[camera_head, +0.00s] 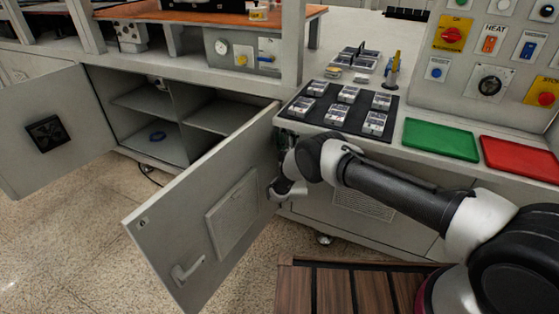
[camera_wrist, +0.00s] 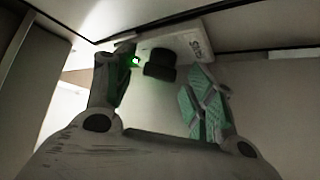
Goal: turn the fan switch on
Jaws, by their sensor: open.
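The fan switch (camera_wrist: 160,66) shows in the wrist view as a black knob on a white box (camera_wrist: 192,46), under a dark overhanging edge. Lettering on the box is partly legible and turned over. A small green light (camera_wrist: 136,61) glows just left of the knob, by the left finger. My gripper (camera_wrist: 163,72) is open, its green-padded fingers on either side of the knob; I cannot tell whether they touch it. In the head view my gripper (camera_head: 285,188) is low beside the open cabinet door, under the counter, and the switch is hidden.
The open cabinet door (camera_head: 205,225) stands close left of my gripper. The black mat (camera_head: 300,118) with several small devices lies on the counter above. Green (camera_head: 440,139) and red (camera_head: 520,158) pads lie to the right. A slatted wooden surface (camera_head: 340,290) is in front.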

